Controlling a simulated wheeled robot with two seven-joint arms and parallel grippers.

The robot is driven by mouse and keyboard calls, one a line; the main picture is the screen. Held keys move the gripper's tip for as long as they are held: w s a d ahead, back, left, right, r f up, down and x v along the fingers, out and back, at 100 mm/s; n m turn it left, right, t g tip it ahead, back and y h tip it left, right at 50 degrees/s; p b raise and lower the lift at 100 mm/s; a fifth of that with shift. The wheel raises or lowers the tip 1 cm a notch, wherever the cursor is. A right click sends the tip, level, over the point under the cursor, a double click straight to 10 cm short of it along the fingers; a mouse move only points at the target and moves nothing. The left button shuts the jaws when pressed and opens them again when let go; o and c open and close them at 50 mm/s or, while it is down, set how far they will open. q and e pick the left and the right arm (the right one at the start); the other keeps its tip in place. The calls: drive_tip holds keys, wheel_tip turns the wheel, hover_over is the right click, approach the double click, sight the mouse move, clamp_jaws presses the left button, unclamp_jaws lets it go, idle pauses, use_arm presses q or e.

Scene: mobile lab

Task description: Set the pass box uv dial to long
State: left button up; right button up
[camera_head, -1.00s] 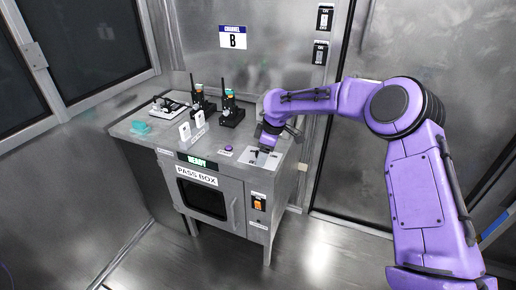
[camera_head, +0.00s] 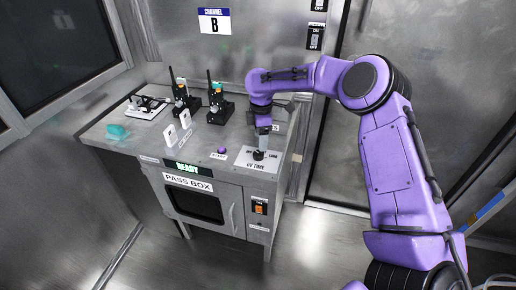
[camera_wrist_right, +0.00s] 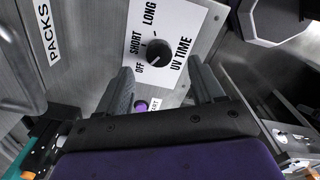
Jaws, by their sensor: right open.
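The UV dial is a round black knob (camera_wrist_right: 157,52) on a white plate (camera_wrist_right: 178,30) marked OFF, SHORT, LONG and UV TIME. I cannot clearly tell which mark its pointer faces. In the head view the dial (camera_head: 258,155) shows on top of the pass box (camera_head: 236,193), at its right end. My right gripper (camera_head: 263,137) is just above the dial, pointing down. In the wrist view its two fingers (camera_wrist_right: 163,78) are spread apart and empty, with the dial beyond their tips, roughly between them. My left gripper is out of view.
A purple button (camera_head: 222,150) is left of the dial plate. Two black radios (camera_head: 219,105), white cards (camera_head: 178,130) and a teal block (camera_head: 117,131) stand further left on the top. An orange switch (camera_head: 260,207) is on the front. The metal wall is close behind.

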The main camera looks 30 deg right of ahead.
sight(259, 153)
drive_tip(key=f, duration=0.4)
drive_tip(key=w+f, duration=0.1)
drive_tip(key=f, duration=0.1)
drive_tip(key=shift+a+f, duration=0.25)
drive_tip(key=shift+a, duration=0.05)
drive_tip(key=shift+s+f, duration=0.1)
drive_tip(key=shift+s+d, duration=0.1)
drive_tip(key=shift+s, duration=0.1)
drive_tip(key=shift+w, duration=0.1)
drive_tip(key=c, duration=1.1)
drive_tip(key=shift+o, duration=0.2)
drive_tip(key=shift+p, duration=0.3)
